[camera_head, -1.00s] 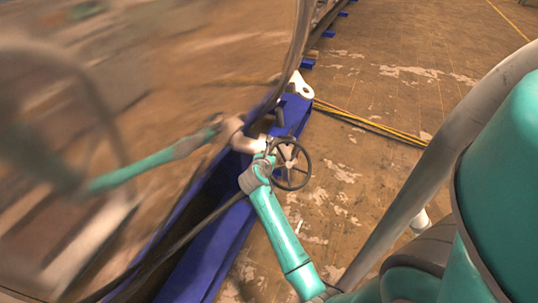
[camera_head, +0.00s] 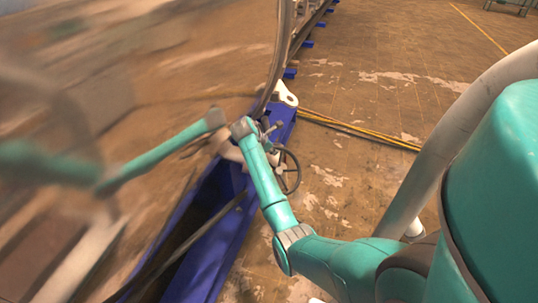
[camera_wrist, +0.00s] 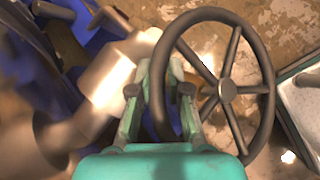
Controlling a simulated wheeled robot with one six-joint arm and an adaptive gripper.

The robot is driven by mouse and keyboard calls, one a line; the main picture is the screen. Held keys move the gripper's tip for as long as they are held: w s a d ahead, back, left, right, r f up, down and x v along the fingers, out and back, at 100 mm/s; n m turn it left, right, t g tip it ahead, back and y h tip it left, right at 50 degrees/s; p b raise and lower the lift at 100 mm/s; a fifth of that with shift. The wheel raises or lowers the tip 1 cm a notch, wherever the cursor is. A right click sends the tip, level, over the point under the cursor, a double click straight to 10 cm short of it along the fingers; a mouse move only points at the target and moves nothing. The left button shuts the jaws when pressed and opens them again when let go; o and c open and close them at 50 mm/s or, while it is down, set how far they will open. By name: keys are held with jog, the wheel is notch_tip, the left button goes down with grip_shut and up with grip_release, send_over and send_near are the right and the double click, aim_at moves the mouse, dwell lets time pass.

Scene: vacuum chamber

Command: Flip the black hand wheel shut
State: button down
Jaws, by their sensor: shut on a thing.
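The black hand wheel (camera_wrist: 227,90) fills the right half of the wrist view, with its spokes and round hub facing the camera. My gripper (camera_wrist: 160,95) has a finger on each side of the left part of the wheel's rim and is shut on it. In the head view the wheel (camera_head: 297,176) shows at a slant beside the blue frame, just right of my wrist. My arm hides its left part and the fingers there.
A pale metal pipe fitting (camera_wrist: 108,75) lies close left of my gripper. The blue frame (camera_head: 215,245) runs below the shiny curved chamber wall (camera_head: 150,60), which mirrors my arm. Yellow and black cables (camera_head: 360,130) cross the floor. The floor to the right is open.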

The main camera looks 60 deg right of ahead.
aim_at(280, 148)
jog(key=shift+s+d+f+m+g+y, duration=0.1)
jog(key=shift+s+d+m+g+y, duration=0.1)
jog(key=shift+s+d+m+y, duration=0.3)
jog(key=shift+s+d+f+m+g+y, duration=0.1)
jog(key=shift+s+d+m+g+y, duration=0.15)
jog(key=shift+d+m+y, duration=0.4)
jog(key=shift+s+d+f+m+y, duration=0.25)
jog(key=shift+s+m+y, duration=0.2)
jog(key=shift+m+y, duration=0.15)
jog(key=c, duration=1.1)
grip_release()
jog(key=shift+s, duration=0.1)
notch_tip(280, 148, up, 10)
jog(key=shift+f, duration=0.1)
